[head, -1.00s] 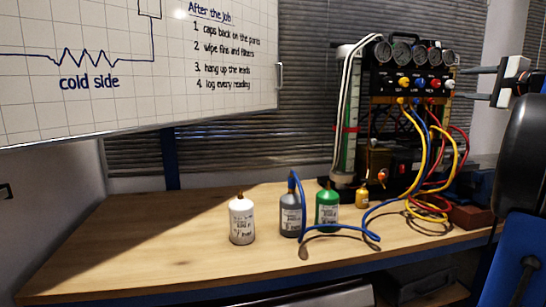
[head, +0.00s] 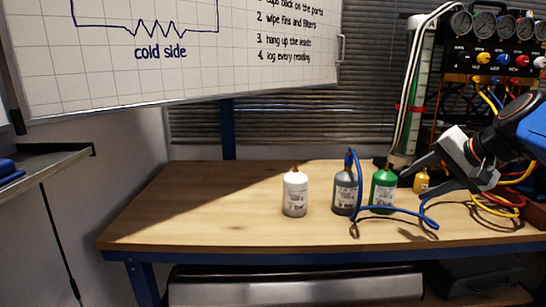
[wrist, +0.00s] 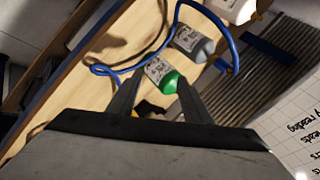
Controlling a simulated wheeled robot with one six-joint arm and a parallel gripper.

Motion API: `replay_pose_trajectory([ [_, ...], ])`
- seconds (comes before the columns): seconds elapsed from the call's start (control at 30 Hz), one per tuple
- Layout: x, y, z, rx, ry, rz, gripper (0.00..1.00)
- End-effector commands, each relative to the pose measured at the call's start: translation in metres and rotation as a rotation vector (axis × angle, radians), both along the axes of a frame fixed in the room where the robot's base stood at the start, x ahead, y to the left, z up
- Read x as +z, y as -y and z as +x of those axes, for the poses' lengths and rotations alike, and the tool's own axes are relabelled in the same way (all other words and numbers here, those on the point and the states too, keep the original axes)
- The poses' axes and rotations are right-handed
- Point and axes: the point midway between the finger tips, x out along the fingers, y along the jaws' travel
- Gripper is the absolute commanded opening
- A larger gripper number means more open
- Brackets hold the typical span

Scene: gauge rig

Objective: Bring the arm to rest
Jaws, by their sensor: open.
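My gripper (head: 414,178) is in the right part of the head view, with its dark fingers pointing left. Its fingers are spread, and I see nothing held between them. In the head view the tips overlap the area beside the green bottle (head: 383,190). In the wrist view, the green bottle (wrist: 161,76) shows between the fingertips (wrist: 159,85), beyond them; whether they touch it I cannot tell. My blue and black arm reaches in from the right edge.
A white bottle (head: 295,194) and a grey bottle (head: 344,192) with a blue hose (head: 400,211) stand on the wooden bench (head: 220,215). The bench's left half is clear. A whiteboard (head: 250,75) hangs behind.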

Motion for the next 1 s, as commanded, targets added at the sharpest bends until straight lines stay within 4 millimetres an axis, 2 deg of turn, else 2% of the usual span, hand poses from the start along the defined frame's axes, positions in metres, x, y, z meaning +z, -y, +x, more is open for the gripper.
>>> replay_pose_trajectory([
  [0.03,-0.017,-0.017,-0.016,0.049,-0.024,-0.045,0.45],
  [0.1,-0.040,-0.032,-0.036,0.109,-0.056,-0.112,0.45],
  [0.3,-0.102,-0.061,-0.096,0.288,-0.128,-0.311,0.45],
  [0.5,-0.159,-0.071,-0.152,0.467,-0.174,-0.512,0.45],
  [0.6,-0.180,-0.070,-0.172,0.538,-0.185,-0.594,0.45],
  [0.8,-0.202,-0.066,-0.192,0.611,-0.194,-0.683,0.45],
  [1.0,-0.204,-0.065,-0.194,0.620,-0.196,-0.694,0.45],
])
